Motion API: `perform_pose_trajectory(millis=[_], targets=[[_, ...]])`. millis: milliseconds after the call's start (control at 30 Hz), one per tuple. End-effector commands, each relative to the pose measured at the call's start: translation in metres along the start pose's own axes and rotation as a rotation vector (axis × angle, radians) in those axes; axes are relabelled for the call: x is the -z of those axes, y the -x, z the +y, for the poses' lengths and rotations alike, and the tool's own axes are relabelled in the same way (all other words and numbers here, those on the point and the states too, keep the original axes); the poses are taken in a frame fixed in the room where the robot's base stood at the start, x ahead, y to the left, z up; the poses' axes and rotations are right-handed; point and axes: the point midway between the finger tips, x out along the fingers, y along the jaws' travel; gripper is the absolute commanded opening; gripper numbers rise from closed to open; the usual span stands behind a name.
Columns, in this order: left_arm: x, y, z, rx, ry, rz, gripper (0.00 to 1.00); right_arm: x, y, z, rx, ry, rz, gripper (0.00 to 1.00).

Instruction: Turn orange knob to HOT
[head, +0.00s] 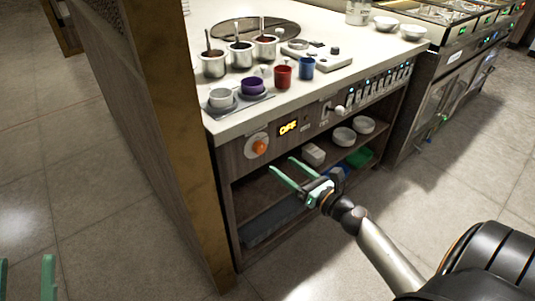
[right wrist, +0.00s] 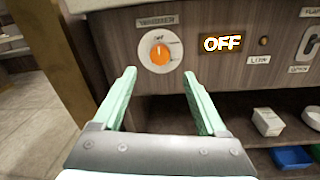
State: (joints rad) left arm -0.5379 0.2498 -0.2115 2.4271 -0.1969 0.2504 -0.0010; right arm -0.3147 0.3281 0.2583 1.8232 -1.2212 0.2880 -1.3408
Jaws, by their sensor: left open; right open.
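The orange knob (head: 260,147) sits on a white round dial on the counter's front panel, under a label that seems to read "WARMER". In the right wrist view the knob (right wrist: 160,54) is ahead, just beyond and between the fingertips. A lit display (right wrist: 222,43) to its right reads OFF. My right gripper (head: 283,170) is open and empty, in front of the panel and slightly below the knob; its fingers (right wrist: 160,80) do not touch the knob. My left gripper (head: 26,275) is open and empty at the lower left corner, partly cut off, far from the panel.
Sauce pots (head: 240,54), a purple cup (head: 252,86), a red cup (head: 283,77) and a blue cup (head: 307,68) stand on the counter. Small switches (head: 376,85) line the panel on the right. Open shelves with bowls (head: 344,136) lie below. A brown post (head: 185,150) stands left.

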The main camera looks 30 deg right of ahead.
Motion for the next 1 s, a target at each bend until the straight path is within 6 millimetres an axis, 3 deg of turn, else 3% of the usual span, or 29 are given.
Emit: perform_pose_trajectory(millis=[200, 433, 867, 1000], targets=[[-0.015, 0.002, 0.001, 0.003, 0.017, -0.061, 0.5, -0.001, -0.041, 0.0, 0.001, 0.0, -0.002, 0.75], [-0.018, 0.002, 0.001, 0.004, 0.022, -0.076, 0.5, 0.0, -0.069, 0.0, 0.001, -0.002, -0.001, 0.75], [-0.019, 0.003, 0.001, 0.004, 0.023, -0.076, 0.5, 0.001, -0.078, 0.0, 0.001, -0.003, 0.0, 0.75], [-0.019, 0.003, 0.001, 0.004, 0.023, -0.076, 0.5, 0.001, -0.078, 0.0, 0.001, -0.003, 0.0, 0.62]])
